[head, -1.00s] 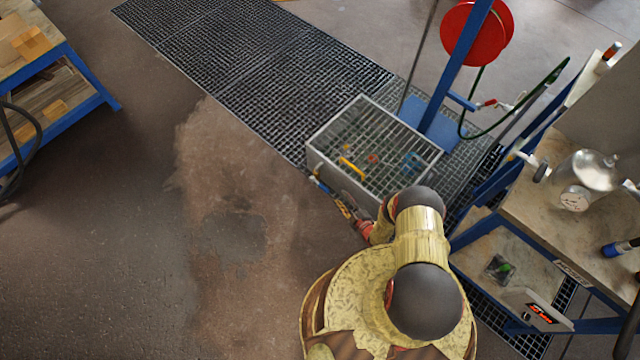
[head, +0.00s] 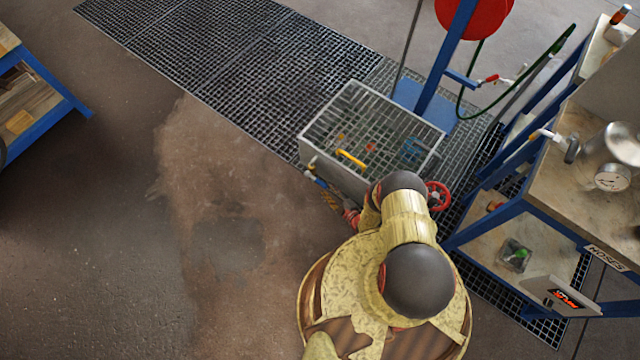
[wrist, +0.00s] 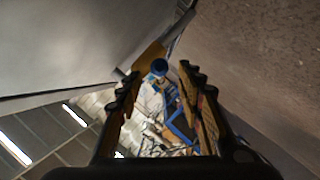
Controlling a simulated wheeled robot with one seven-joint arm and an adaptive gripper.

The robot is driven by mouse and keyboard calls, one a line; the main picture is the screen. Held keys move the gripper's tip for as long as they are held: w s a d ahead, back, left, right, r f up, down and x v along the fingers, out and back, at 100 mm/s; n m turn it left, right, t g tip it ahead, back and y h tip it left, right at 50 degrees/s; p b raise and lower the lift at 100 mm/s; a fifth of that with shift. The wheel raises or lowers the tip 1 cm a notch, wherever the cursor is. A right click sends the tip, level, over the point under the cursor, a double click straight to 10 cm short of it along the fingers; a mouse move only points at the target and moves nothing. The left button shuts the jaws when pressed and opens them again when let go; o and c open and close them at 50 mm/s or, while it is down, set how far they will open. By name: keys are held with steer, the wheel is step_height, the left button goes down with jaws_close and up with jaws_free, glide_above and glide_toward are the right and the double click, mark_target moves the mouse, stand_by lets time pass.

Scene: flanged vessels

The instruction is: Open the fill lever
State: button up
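My gripper (wrist: 160,105) is open in the wrist view, its two dark-and-orange fingers apart. A small blue round end (wrist: 160,67) with a brown-orange piece beside it shows past and between the fingertips; I see no contact. In the head view my gripper (head: 335,200) is low beside the left wall of the grated metal basin (head: 372,118), partly hidden by my arm. A small blue part (head: 318,181) sits at that wall, close to the fingers. I cannot tell which of these is the fill lever.
A red handwheel (head: 437,196) is just right of my arm. A red-handled valve (head: 490,79) on a green hose hangs by the blue post. A bench (head: 545,180) with a metal vessel (head: 612,155) stands right. The floor (head: 120,220) at left is clear.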

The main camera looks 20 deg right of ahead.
mark_target(321, 183)
steer(key=b+x, duration=0.1)
steer(key=x, duration=0.4)
steer(key=shift+a+b, duration=0.1)
steer(key=shift+b, duration=0.25)
steer(key=shift+w+a+f, duration=0.1)
steer(key=shift+w+a, duration=0.05)
steer(key=shift+w, duration=0.5)
steer(key=shift+c, duration=0.9)
steer(key=c, duration=0.8)
